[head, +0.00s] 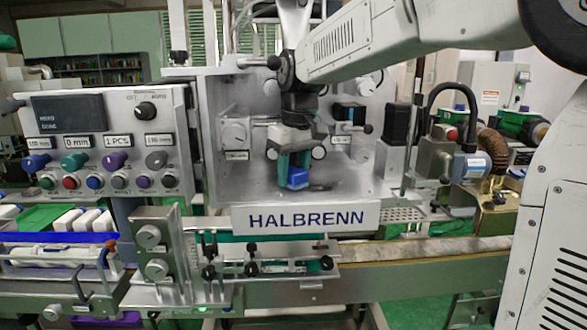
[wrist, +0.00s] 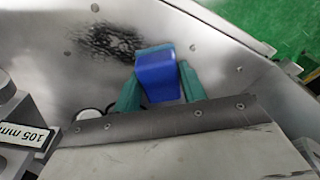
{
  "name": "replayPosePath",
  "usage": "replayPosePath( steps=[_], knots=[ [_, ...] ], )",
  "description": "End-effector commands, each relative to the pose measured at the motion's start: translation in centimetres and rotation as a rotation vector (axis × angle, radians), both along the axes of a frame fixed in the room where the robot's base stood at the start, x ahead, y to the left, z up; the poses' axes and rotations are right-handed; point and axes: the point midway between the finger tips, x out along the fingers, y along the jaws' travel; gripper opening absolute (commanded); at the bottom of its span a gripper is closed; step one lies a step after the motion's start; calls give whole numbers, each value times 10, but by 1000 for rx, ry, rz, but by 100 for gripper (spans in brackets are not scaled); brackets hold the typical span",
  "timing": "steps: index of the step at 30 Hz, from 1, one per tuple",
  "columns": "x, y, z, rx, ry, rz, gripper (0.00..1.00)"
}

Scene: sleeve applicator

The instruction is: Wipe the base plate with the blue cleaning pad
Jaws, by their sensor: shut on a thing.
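My gripper (head: 294,166) has green fingers and points down in the middle of the machine's open bay. It is shut on the blue cleaning pad (head: 297,179), which sits between the fingertips. The wrist view shows the blue pad (wrist: 158,77) between the two green fingers. The base plate (head: 240,187) is the grey metal floor of the bay. A dark smudge (wrist: 112,42) lies on the plate, up and left of the pad in the wrist view. I cannot tell whether the pad touches the plate.
The HALBRENN sign (head: 306,217) runs along the bay's front edge. A control panel (head: 110,140) with knobs stands at left. A block labelled 105 mm (wrist: 28,133) is at the lower left in the wrist view. A conveyor (head: 420,258) runs below.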

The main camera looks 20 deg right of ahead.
Motion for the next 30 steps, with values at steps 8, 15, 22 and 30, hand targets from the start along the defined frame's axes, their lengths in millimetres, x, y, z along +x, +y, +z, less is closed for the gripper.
replayPosePath(
  steps=[8, 15, 22, 30],
  knots=[
    [0, 0, -5, 0, 0, 0, 23],
    [-1, -5, -5, 0, -1, -1, 23],
    [-8, -24, -5, 0, 0, -2, 23],
    [-12, -37, -4, 0, -1, -1, 23]
  ],
)
